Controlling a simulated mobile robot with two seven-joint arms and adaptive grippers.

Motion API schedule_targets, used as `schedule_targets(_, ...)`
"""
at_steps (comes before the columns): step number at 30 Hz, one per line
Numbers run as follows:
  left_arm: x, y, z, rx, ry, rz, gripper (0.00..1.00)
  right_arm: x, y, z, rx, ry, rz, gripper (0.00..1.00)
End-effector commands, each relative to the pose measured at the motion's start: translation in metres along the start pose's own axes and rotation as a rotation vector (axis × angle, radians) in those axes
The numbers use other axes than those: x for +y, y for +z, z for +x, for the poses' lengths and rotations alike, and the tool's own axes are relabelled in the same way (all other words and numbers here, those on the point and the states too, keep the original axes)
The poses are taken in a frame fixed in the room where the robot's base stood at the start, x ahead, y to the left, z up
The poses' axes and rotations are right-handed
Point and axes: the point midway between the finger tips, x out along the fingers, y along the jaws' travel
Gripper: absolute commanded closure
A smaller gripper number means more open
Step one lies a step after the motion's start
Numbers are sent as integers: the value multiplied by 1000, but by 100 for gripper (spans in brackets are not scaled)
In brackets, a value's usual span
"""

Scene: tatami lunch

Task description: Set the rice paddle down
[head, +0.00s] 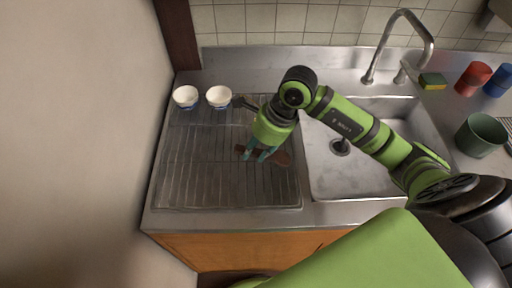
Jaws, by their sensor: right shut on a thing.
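The rice paddle (282,159) is brown and lies flat or nearly flat at the right part of the ribbed drainboard (195,180). I cannot tell whether it touches the ribs. My right gripper (257,154) comes down over it from above and is shut on it, with teal fingers on either side of its narrow part. My left gripper is not in view.
Two small bowls, a left one (185,96) and a right one (219,96), stand at the drainboard's back. The sink basin (370,178) and faucet (398,40) are to the right. A sponge (432,81), red cup (472,79), blue cup (499,80) and green pot (481,136) stand beyond.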

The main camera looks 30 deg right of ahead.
Motion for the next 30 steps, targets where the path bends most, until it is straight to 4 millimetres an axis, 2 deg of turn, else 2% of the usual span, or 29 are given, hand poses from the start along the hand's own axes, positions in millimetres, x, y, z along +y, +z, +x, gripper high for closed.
schedule_targets(4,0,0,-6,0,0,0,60,0,-5,12,-1,-1,1,96)
schedule_targets(15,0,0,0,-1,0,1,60,-1,-7,17,0,-2,-1,96)
schedule_targets(16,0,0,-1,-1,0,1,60,-1,-7,16,0,-2,-1,61)
schedule_targets(17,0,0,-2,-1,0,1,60,-1,-6,15,0,-2,-1,49)
schedule_targets(18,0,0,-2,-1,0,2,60,0,-6,15,0,-2,-1,45)
schedule_targets(26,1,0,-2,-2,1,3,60,0,-6,15,-1,-2,0,45)
schedule_targets(30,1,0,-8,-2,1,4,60,0,-4,10,-2,-1,0,45)
